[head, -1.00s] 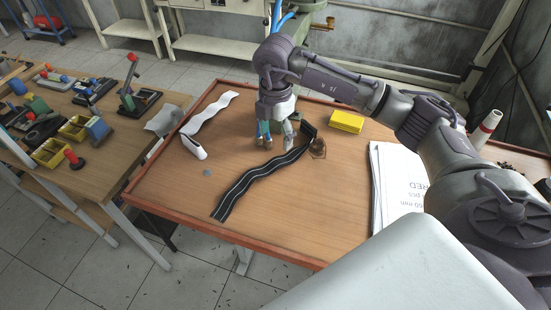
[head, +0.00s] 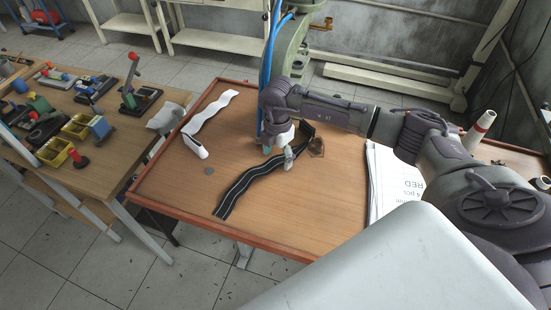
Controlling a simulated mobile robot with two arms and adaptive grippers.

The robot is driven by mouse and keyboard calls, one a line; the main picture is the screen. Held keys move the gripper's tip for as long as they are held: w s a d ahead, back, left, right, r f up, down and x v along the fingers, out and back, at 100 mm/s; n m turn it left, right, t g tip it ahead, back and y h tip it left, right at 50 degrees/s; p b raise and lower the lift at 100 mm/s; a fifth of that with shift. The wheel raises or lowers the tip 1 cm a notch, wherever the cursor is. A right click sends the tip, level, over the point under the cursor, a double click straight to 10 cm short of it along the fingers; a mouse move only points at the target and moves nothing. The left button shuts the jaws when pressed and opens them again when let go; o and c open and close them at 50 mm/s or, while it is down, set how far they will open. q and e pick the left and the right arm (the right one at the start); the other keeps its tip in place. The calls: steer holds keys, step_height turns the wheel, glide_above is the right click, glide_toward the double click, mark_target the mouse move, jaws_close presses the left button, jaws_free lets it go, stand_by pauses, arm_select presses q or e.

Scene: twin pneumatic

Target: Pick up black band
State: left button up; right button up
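The black band (head: 244,188) with pale lengthwise lines lies wavy on the wooden table, running from the front left towards a rolled or raised dark end at the back right. My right gripper (head: 278,153) points down over the band's middle to far part. Its fingers look apart, one on each side of the band, and they hide part of it. I cannot tell whether they touch it. My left gripper is not in view.
A white band (head: 207,116) lies at the back left of the table (head: 300,212). A small brown object (head: 317,147) stands right of the gripper. Printed white sheets (head: 385,185) lie at the right. A side table (head: 110,160) holds coloured parts and yellow bins.

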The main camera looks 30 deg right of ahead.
steer(key=c, duration=1.2)
steer(key=shift+o, duration=0.2)
steer(key=shift+r, duration=0.1)
